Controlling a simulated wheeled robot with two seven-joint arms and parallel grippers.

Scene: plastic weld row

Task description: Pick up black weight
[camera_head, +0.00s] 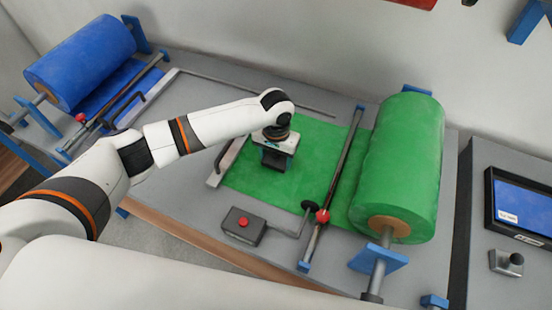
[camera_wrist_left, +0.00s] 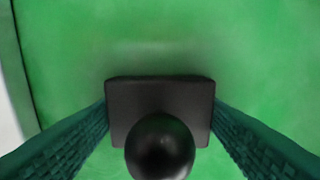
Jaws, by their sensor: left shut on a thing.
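The black weight (camera_wrist_left: 120,105) is a dark block with a round black knob (camera_wrist_left: 160,148) on top. In the left wrist view it sits between the two fingers, over green film (camera_wrist_left: 250,45). In the head view my left gripper (camera_head: 275,158) points down over the green film (camera_head: 310,150), shut on the weight, which is mostly hidden under the hand. I cannot tell whether the weight touches the film or is just above it. My right gripper is not in view.
A large green roll (camera_head: 402,160) stands right of the sheet, beside a bar with a red knob (camera_head: 322,216). A grey box with a red button (camera_head: 243,226) is at the front. A blue roll (camera_head: 80,62) is at the back left, a screen (camera_head: 520,203) at the far right.

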